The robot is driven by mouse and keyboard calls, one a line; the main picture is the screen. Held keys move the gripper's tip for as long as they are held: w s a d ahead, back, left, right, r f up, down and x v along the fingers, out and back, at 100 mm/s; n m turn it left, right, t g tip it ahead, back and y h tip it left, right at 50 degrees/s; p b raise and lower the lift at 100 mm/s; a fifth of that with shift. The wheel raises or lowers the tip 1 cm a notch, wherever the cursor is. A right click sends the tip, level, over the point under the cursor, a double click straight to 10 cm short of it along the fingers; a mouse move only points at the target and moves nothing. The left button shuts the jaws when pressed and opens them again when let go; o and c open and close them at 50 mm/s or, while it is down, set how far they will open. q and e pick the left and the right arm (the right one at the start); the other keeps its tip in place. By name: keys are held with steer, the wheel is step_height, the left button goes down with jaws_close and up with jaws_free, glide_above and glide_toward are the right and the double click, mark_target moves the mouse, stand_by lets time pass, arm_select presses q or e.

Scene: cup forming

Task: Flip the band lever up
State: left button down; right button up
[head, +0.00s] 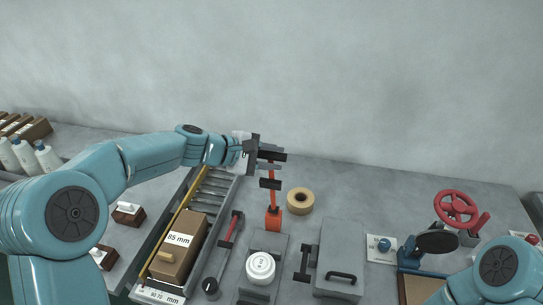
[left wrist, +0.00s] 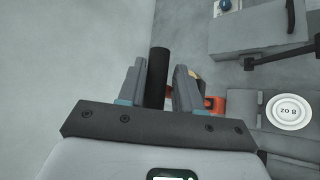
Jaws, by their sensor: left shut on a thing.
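The band lever (head: 273,196) is an orange-red bar rising nearly upright from its orange base (head: 273,219) in the head view. My left gripper (head: 271,168) is at its upper end, reaching in from the left. In the left wrist view a black cylindrical grip (left wrist: 157,77) stands between the two grey fingers of my left gripper (left wrist: 160,85), which is shut on it. The orange base (left wrist: 215,103) shows just right of the fingers there. The fingers partly hide the lever's top in the head view.
A tan tape roll (head: 300,201) lies just right of the lever's base. A white round weight (head: 260,268) sits on a grey block in front. A box marked 85 mm (head: 179,247) lies in a tray at left. A grey handled box (head: 341,257) and red handwheel (head: 456,209) are to the right.

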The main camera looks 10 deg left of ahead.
arm_select(q)
steer(key=shift+w+a+r, duration=0.2)
steer(key=shift+w+a, duration=0.05)
steer(key=shift+w, duration=0.05)
steer(key=c, duration=1)
jaws_free()
steer(key=shift+w+d+f, duration=0.1)
steer(key=shift+w+f, duration=0.05)
